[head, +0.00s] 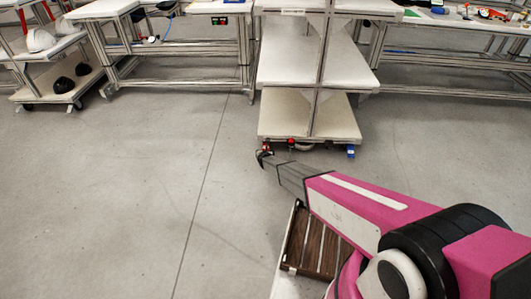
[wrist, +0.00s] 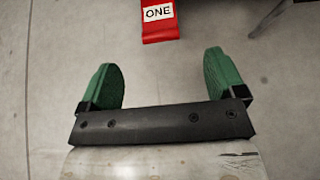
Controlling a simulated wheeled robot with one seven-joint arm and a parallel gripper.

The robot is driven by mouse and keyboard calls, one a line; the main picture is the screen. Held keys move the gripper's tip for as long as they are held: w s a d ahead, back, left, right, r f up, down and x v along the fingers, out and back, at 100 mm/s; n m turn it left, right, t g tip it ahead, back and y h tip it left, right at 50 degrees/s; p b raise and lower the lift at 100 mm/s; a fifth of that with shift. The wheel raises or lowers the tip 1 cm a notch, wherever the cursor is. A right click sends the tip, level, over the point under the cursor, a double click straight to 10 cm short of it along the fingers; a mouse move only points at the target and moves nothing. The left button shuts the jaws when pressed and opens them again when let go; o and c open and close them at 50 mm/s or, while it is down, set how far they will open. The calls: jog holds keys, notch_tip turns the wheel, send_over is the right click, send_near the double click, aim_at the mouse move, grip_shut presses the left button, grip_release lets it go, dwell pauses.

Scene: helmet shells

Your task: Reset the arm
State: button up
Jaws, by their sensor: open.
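My gripper (head: 265,157) is at the end of my pink and grey arm, in the middle of the head view, low in front of a shelf cart. In the wrist view its two green fingers (wrist: 164,80) stand wide apart with only floor between them. It is open and holds nothing. A red piece with a white label reading "ONE" (wrist: 158,14) shows beyond the fingertips, apart from them.
A white-shelved cart (head: 310,115) stands just beyond my gripper. Workbenches (head: 180,60) line the back. A rack at far left holds white helmet shells (head: 40,41) and black ones (head: 62,85). The grey floor (head: 110,200) at left is clear.

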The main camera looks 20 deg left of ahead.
jog(key=shift+v, duration=0.8)
jog(key=s+d+r+n+g+y, duration=0.2)
jog(key=s+d+r+n, duration=0.1)
jog(key=d+r+n, duration=0.75)
jog(key=s+d+r+n+g+y, duration=0.15)
jog(key=s+d+r+n, duration=0.25)
jog(key=d+r+n, duration=0.55)
jog(key=s+d+r+n+g+h, duration=0.2)
jog(key=s+d+r+n, duration=0.2)
jog(key=s+d+r, duration=0.3)
jog(key=s+d+r+n+g+h, duration=0.2)
jog(key=s+d+r+n+g, duration=0.1)
jog(key=s+d+r, duration=0.4)
jog(key=s+d+r+n+g+h, duration=0.2)
jog(key=s+d+r+n, duration=0.4)
jog(key=s+d, duration=0.5)
jog(key=d+r+g, duration=0.1)
jog(key=d, duration=0.6)
jog(key=shift+s, duration=0.3)
jog(key=shift+r, duration=0.1)
